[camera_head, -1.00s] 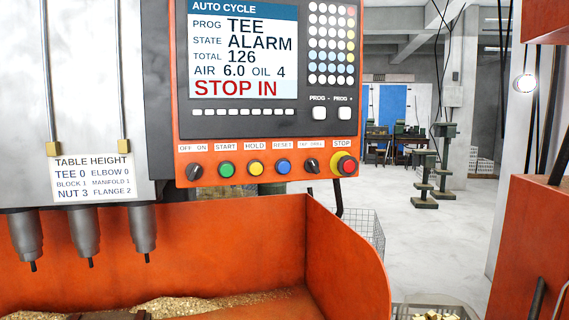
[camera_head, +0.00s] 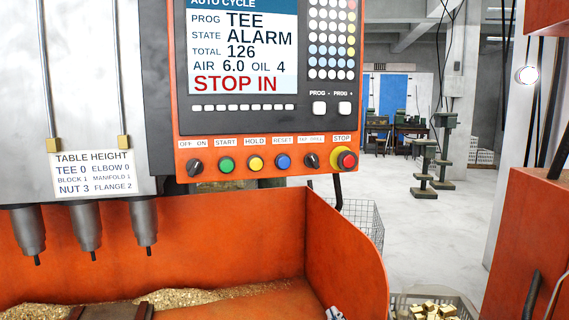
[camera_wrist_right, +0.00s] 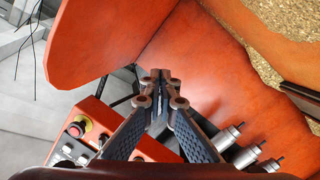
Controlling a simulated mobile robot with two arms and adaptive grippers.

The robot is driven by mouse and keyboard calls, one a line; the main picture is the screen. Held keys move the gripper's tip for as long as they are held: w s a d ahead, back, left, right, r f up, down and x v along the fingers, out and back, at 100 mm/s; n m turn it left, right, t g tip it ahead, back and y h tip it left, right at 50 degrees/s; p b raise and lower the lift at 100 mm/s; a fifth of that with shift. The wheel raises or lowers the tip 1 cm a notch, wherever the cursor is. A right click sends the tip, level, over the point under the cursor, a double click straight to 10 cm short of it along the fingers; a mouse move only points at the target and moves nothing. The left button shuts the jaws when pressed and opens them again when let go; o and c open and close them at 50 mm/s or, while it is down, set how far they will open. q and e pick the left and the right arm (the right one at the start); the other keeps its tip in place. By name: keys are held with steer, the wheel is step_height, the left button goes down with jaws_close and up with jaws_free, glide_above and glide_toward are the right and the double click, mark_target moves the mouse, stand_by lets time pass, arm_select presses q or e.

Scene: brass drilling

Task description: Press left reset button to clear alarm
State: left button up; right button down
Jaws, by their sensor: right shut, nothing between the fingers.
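The blue RESET button (camera_head: 283,161) sits in the row of controls on the orange lower edge of the control panel (camera_head: 227,165). It lies between the yellow HOLD button (camera_head: 256,164) and a black knob (camera_head: 312,160). The screen (camera_head: 241,48) reads STATE ALARM and STOP IN. My right gripper (camera_head: 334,314) just shows at the bottom edge of the head view, well below the panel and apart from it. In the right wrist view my right gripper (camera_wrist_right: 161,80) is shut with its fingertips together and empty. My left gripper is not in view.
A red STOP button (camera_head: 347,160) sits at the row's right end, and it also shows in the wrist view (camera_wrist_right: 82,122). The orange guard wall (camera_head: 340,250) stands below the panel. Several spindles (camera_head: 87,228) hang at left. A crate of brass parts (camera_head: 468,301) stands at lower right.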

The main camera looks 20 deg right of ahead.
mark_target(284, 162)
steer(key=w+a+r+n+t+y, duration=0.1)
steer(key=r+n+y, duration=0.4)
steer(key=r, duration=0.5)
steer(key=w+a+r+n+t+y, duration=0.2)
steer(key=r+n+y, duration=0.3)
steer(key=r+n, duration=0.4)
steer(key=w+a+r+n+t+y, duration=0.1)
steer(key=r+n+y, duration=0.5)
steer(key=r, duration=0.7)
steer(key=shift+w+a+n+t, duration=0.4)
steer(key=shift+w+a+n, duration=0.2)
steer(key=shift+w+a, duration=0.35)
steer(key=shift+w+d+b, duration=0.2)
steer(key=shift+w+b, duration=1)
steer(key=shift+w, duration=1)
steer(key=shift+w+d+b, duration=0.15)
steer(key=shift+w+b, duration=1.05)
steer(key=shift+w, duration=0.95)
steer(key=shift+w, duration=0.4)
